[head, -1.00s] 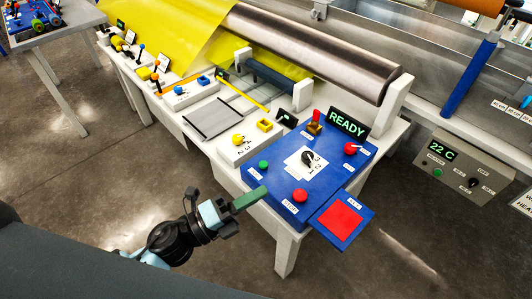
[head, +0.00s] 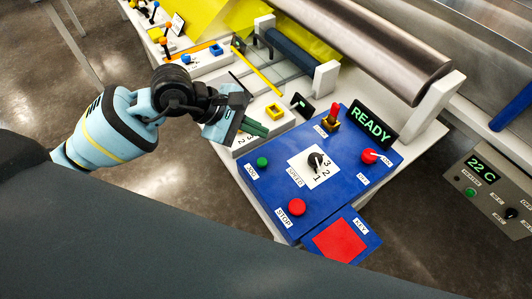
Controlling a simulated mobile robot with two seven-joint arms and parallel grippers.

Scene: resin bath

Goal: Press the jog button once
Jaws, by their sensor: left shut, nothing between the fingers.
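The green jog button (head: 262,162) is a small round knob at the left corner of the blue control panel (head: 262,197), with a white label beside it. My left gripper (head: 264,131) is shut and empty, its green fingers together. In the picture its tips are just above the jog button, apart from it, near the panel's upper left edge. I cannot tell their height above the panel. The fingers cover part of the white box behind. My right gripper is not in view.
On the panel are a red STOP button (head: 297,207), a black speed dial (head: 316,160), a red knob (head: 369,156) and a red-tipped lever (head: 334,115). A green READY display (head: 371,126) stands behind. A red pad (head: 339,241) lies in front. A metal roller (head: 385,55) runs behind.

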